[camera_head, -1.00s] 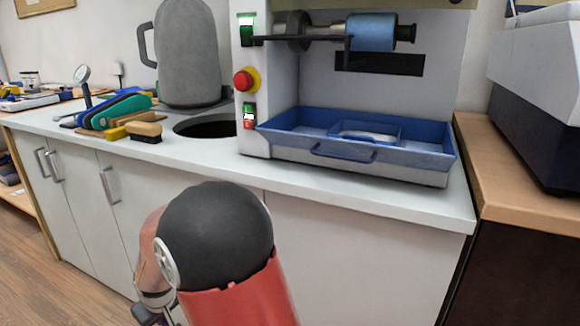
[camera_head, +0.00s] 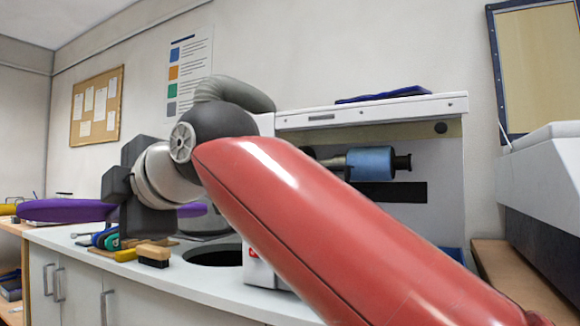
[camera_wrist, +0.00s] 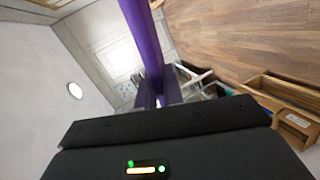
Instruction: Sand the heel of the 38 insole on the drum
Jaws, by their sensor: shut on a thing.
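My gripper (camera_head: 135,212) is raised at the left of the head view and is shut on a purple insole (camera_head: 65,210). The insole is seen nearly edge-on, with a long part out to the left and a short part to the right of the gripper. In the wrist view the purple insole (camera_wrist: 143,35) runs up from between the fingers (camera_wrist: 157,92). Its size mark and which end is the heel cannot be told. The blue sanding drum (camera_head: 370,163) sits on its shaft in the machine, behind my red arm and well apart from the insole.
My arm covers much of the machine (camera_head: 450,190) and its blue tray. The white counter (camera_head: 205,292) holds a brush (camera_head: 153,255), tools and a round dark opening (camera_head: 215,255). A grey hose (camera_head: 235,92) shows behind my arm. A light-grey machine (camera_head: 545,185) stands at right.

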